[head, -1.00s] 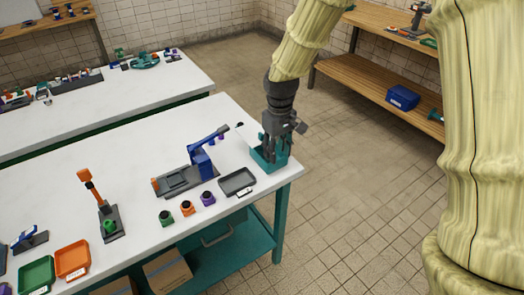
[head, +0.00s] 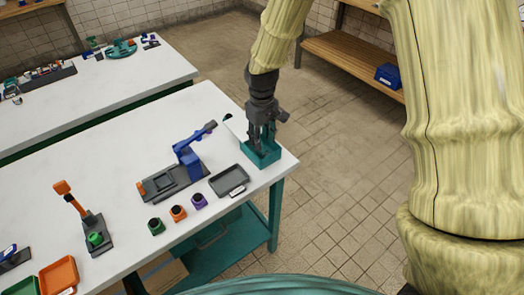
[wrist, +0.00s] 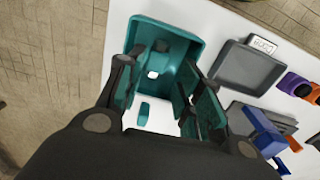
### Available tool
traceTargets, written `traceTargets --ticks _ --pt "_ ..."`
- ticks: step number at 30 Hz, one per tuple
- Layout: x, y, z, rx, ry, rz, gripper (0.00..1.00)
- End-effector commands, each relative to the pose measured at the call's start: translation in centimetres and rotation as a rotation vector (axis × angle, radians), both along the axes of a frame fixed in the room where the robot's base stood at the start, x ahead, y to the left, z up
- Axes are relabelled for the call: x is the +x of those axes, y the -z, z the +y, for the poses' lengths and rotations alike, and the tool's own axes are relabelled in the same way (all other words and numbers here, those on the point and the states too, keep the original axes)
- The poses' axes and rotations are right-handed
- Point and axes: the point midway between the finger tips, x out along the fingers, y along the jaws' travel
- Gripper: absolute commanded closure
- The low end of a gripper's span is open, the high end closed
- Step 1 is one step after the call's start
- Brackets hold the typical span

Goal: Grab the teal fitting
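A teal bin (head: 270,160) stands at the right corner of the white table. It also shows in the wrist view (wrist: 190,30), below my gripper. My gripper (head: 262,142) points down into the bin. In the wrist view its fingers (wrist: 160,95) are spread apart with a gap between them. A small teal piece (wrist: 143,112) shows in that gap, and a small white spot shows higher up in the bin. I cannot tell whether this piece is the teal fitting. Nothing is visibly clamped between the fingers.
A grey tray (head: 229,180) lies beside the bin, to its left. A blue-levered fixture (head: 185,165) stands farther left. Green, orange and purple small parts (head: 178,213) line the front. A wooden shelf (head: 350,60) with a blue box (head: 389,76) is behind, across open floor.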

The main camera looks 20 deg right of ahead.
Motion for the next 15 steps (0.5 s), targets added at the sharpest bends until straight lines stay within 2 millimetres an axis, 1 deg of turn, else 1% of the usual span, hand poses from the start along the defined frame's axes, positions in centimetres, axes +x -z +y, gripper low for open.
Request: traceTargets --ticks 5,15 --pt "0.1 0.8 -0.1 0.000 0.001 0.001 0.64" --pt "0.4 4.3 -0.3 0.000 0.003 0.002 0.64"
